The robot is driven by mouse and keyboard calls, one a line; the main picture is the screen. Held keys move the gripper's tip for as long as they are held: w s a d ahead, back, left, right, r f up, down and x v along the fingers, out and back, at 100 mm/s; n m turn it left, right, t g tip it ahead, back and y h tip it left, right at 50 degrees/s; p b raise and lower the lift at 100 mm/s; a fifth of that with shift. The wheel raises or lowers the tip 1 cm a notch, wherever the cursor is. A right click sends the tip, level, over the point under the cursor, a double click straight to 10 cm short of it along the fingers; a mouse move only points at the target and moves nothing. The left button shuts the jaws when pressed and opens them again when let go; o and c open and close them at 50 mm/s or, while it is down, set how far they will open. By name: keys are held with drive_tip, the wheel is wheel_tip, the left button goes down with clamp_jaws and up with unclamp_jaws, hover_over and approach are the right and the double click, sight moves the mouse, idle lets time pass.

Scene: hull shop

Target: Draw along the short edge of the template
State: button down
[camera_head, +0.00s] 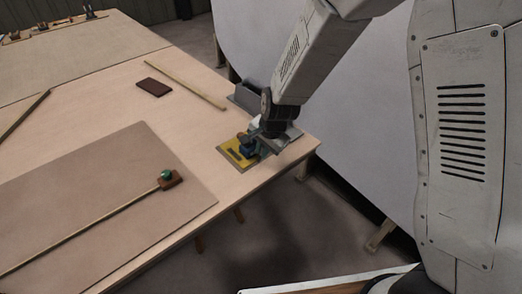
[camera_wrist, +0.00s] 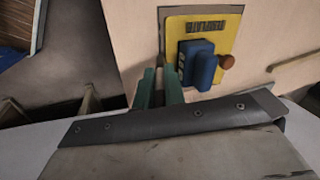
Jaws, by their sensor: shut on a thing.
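A yellow plate (camera_head: 233,156) with dark lettering lies near the right corner of the wooden table; it also shows in the wrist view (camera_wrist: 230,24). I take it to be the template, but cannot be sure. A blue block (camera_wrist: 200,66) with a brown knob (camera_wrist: 227,62) stands over it and shows in the head view too (camera_head: 245,151). My gripper (camera_head: 262,146) is down at the plate's right side. In the wrist view its green fingers (camera_wrist: 159,86) are beside the blue block.
The table's edge is close.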

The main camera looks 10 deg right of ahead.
drive_tip(key=shift+w+d, duration=0.15)
drive_tip(key=shift+d, duration=0.1)
drive_tip(key=shift+w+d, duration=0.15)
drive_tip(key=shift+d, duration=0.05)
drive_tip(key=shift+w+d, duration=0.15)
drive_tip(key=shift+d, duration=0.1)
drive_tip(key=shift+w+d, duration=0.1)
drive_tip(key=shift+d, duration=0.05)
drive_tip(key=shift+w+d, duration=0.25)
drive_tip(key=shift+d, duration=0.05)
drive_tip(key=shift+w+d, duration=0.15)
drive_tip(key=shift+d, duration=0.1)
wheel_tip(320, 180, up, 13)
idle(1.4)
idle(0.4)
